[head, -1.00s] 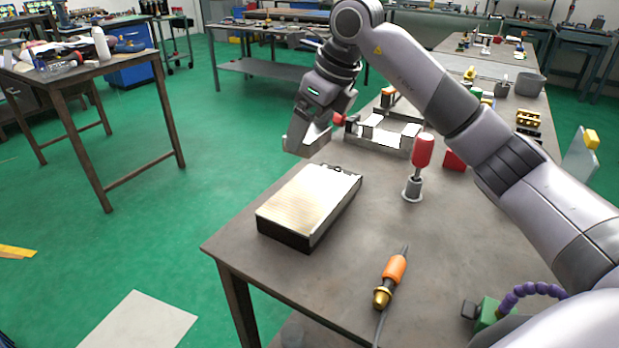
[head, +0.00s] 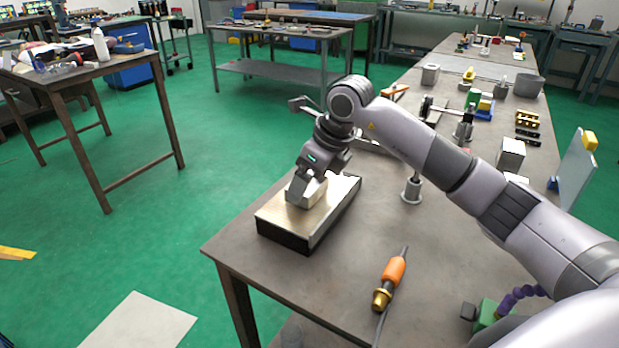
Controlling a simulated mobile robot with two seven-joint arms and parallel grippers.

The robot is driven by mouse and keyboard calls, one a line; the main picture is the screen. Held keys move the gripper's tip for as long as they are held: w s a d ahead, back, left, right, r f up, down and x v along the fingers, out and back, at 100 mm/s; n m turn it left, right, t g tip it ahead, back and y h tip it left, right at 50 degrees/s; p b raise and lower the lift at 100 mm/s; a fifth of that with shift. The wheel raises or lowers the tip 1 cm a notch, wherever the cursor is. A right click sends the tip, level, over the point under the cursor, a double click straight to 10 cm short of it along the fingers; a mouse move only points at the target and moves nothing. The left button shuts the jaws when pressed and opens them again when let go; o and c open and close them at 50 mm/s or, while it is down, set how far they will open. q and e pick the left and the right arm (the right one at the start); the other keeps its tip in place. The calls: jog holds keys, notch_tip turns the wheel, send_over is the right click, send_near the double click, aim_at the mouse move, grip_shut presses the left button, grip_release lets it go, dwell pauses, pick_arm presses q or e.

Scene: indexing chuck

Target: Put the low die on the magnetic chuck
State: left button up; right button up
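The magnetic chuck (head: 335,219) is a low dark-sided slab with a pale top near the left edge of the workbench. My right gripper (head: 305,188) points down over the middle of its top. A pale, low block (head: 303,197) shows at the fingertips, and it looks to be the low die held between the fingers. It is over the chuck's top, and I cannot tell whether it touches. The gripper hides part of the block. My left gripper is not in view.
A tool with an orange grip (head: 394,270) lies on the workbench (head: 330,285) in front of the chuck. A grey stand (head: 412,190) is to the right, partly behind my arm.

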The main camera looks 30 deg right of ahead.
jog(key=shift+r, duration=0.1)
jog(key=o, duration=1.6)
jog(key=shift+f, duration=0.2)
jog(key=shift+o, duration=0.2)
jog(key=shift+r, duration=0.15)
jog(key=v, duration=1.2)
